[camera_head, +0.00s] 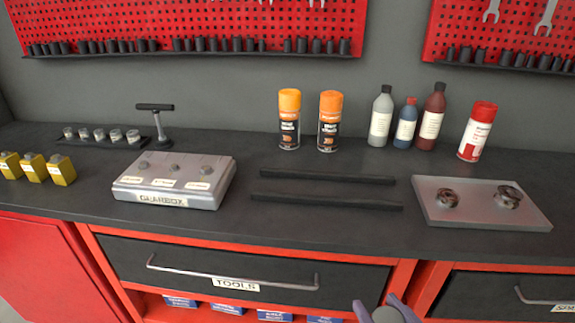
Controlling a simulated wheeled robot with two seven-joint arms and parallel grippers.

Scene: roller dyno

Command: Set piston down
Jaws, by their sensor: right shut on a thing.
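My right gripper (385,310) is at the bottom edge, in front of the drawer bench, with only its fingertips in view. It is shut on a grey part, taken as the piston (386,316), of which only a small piece shows; the rest is cut off by the frame. A flat silver plate (470,222) lies on the right of the dark worktop (330,228). Two round, dark metal parts, a smaller one (447,198) and a larger one (508,197), sit on it. My left gripper is not in view.
A grey box labelled GEARBOX (165,198) stands left of centre. Two black bars (325,176) lie mid-worktop. Spray cans (289,120) and bottles (381,118) line the back. Yellow blocks (60,170) and a T-handled tool (157,120) are left. The TOOLS drawer (225,262) is shut.

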